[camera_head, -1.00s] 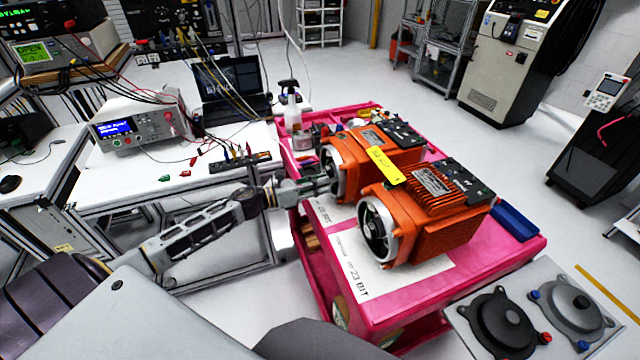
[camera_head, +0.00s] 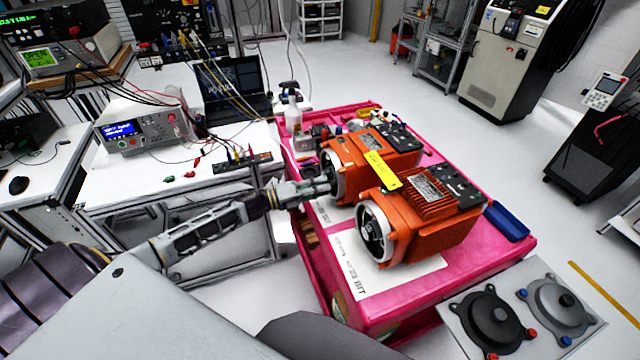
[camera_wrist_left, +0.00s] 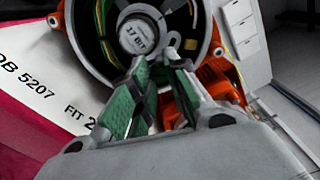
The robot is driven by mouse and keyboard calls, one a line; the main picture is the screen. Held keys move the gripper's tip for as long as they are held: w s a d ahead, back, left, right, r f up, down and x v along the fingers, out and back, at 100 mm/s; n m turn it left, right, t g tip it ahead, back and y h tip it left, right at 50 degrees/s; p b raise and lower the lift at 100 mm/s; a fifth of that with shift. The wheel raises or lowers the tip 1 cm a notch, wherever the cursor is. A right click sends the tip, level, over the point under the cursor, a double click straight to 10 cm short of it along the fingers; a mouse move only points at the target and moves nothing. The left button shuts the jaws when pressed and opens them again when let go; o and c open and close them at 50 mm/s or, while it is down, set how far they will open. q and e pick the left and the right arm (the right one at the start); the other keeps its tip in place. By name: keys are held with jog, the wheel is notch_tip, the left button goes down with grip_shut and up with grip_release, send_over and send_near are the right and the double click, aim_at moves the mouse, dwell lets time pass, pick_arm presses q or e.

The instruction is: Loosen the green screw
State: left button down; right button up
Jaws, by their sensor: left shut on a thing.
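Two orange motors stand side by side on the pink cart; the nearer motor (camera_head: 440,228) has a silver ring facing left. My left gripper (camera_head: 328,186) reaches the open round end of the farther motor (camera_head: 392,155). In the left wrist view, the round encoder (camera_wrist_left: 140,35) carries a white label reading 17 BIT. My left gripper's green-padded fingers (camera_wrist_left: 155,66) converge at its lower edge. A small green part, seemingly the green screw (camera_wrist_left: 168,53), shows at the fingertips; the fingers hide most of it. My right gripper is not in view.
White printed sheets (camera_head: 352,262) lie under the motors on the pink cart (camera_head: 480,262). A yellow tag (camera_head: 382,170) lies between the motors. A blue block (camera_head: 506,222) is at the cart's right edge. A spray bottle (camera_head: 292,110) stands behind. A white workbench (camera_head: 120,185) is at left.

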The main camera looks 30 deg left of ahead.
pick_arm(q)
jog(key=shift+w+a+n+p, duration=0.1)
jog(key=shift+n+p, duration=0.7)
jog(key=shift+n, duration=1.1)
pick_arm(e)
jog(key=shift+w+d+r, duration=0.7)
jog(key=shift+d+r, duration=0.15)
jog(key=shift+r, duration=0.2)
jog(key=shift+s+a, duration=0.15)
pick_arm(q)
jog(key=c, duration=1.7)
grip_release()
jog(key=o, duration=0.4)
jog(key=shift+v, duration=6)
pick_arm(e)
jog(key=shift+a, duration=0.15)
